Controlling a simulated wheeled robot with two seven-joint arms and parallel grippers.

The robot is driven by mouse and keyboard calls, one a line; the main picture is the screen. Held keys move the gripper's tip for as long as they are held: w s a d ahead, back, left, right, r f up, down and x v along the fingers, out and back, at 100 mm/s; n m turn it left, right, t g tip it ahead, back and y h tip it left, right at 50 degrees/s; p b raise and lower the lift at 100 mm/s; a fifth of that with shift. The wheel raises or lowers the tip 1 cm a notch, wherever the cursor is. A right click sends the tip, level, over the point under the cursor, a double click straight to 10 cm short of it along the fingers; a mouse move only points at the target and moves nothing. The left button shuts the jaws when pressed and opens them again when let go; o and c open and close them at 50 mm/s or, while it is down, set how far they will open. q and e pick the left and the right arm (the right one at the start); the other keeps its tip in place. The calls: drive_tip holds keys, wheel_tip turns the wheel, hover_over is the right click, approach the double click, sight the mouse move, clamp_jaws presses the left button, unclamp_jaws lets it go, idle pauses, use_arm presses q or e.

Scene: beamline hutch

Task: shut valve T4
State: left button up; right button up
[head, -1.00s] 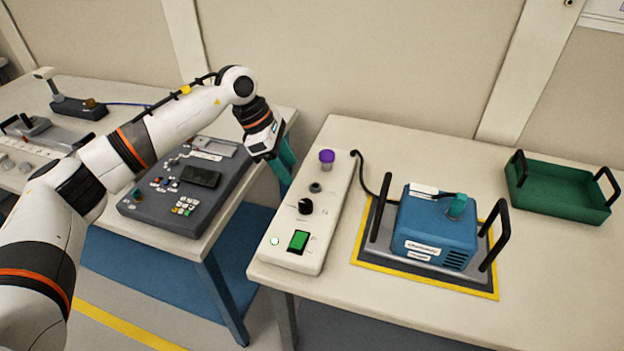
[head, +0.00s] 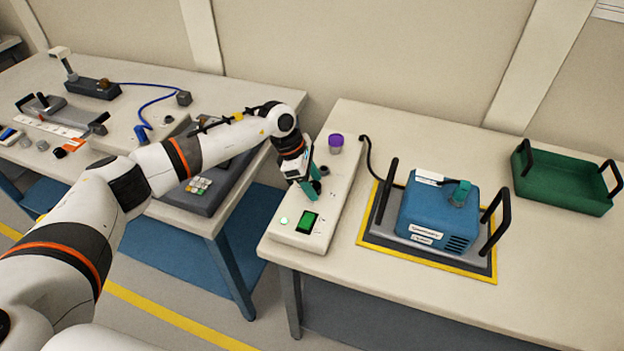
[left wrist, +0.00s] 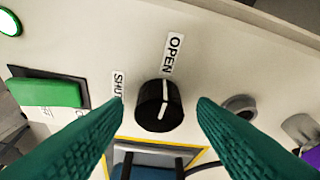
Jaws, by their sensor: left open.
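A black round knob (left wrist: 159,106) sits on a white panel between the labels OPEN (left wrist: 173,54) and SHUT (left wrist: 117,84) in the left wrist view. The white line on the knob points toward OPEN. No T4 mark is readable. My left gripper (left wrist: 162,102) is open, with one teal finger on each side of the knob and visible gaps between. In the head view my left gripper (head: 312,186) is low over the white panel (head: 338,183) and hides most of the knob. My right gripper is not in view.
The panel also carries a green switch (head: 308,222), a lit round lamp (head: 284,221) and a purple knob (head: 336,142). A blue pump-like box (head: 425,212) with a black cable stands to the right. A green tray (head: 560,185) is at the far right.

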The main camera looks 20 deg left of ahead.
use_arm(q)
drive_tip(key=shift+c, duration=1.1)
drive_tip(key=c, duration=0.8)
drive_tip(key=shift+o, duration=0.2)
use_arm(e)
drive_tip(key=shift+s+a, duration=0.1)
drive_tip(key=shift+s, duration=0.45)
